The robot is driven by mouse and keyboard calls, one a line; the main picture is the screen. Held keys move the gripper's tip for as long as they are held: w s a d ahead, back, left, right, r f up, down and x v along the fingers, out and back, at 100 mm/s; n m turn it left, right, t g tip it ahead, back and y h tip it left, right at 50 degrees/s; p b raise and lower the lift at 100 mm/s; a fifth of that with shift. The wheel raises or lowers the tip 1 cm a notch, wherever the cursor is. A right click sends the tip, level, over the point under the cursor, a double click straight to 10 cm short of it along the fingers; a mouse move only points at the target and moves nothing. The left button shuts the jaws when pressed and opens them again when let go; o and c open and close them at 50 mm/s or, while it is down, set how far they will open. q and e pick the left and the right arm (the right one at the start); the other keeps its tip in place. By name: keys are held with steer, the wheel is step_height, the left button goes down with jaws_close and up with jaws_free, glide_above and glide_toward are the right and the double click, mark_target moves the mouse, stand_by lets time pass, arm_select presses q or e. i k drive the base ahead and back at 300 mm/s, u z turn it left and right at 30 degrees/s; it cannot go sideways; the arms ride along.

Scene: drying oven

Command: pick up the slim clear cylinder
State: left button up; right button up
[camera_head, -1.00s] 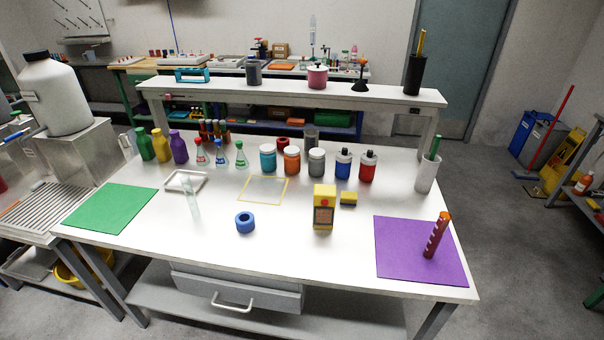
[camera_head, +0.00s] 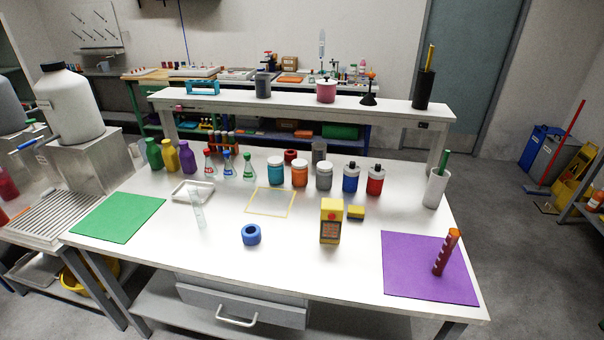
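The slim clear cylinder (camera_head: 199,212) stands upright on the white table (camera_head: 330,278), left of centre. It is pale and see-through. It is just in front of a small white tray (camera_head: 181,196) and to the left of a blue ring (camera_head: 251,235). Neither of my grippers is in the head view, so I cannot see whether they are open or shut.
A green mat (camera_head: 118,217) lies at the left and a purple mat (camera_head: 428,268) at the right, with a dark red cylinder (camera_head: 446,252) on it. A yellow device (camera_head: 330,221) stands right of centre. Several bottles and flasks line the back. The front middle is clear.

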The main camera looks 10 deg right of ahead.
mark_target(194, 198)
steer(key=k, duration=1.35)
steer(key=z, duration=0.65)
steer(key=i, duration=1.75)
steer(key=u, duration=0.55)
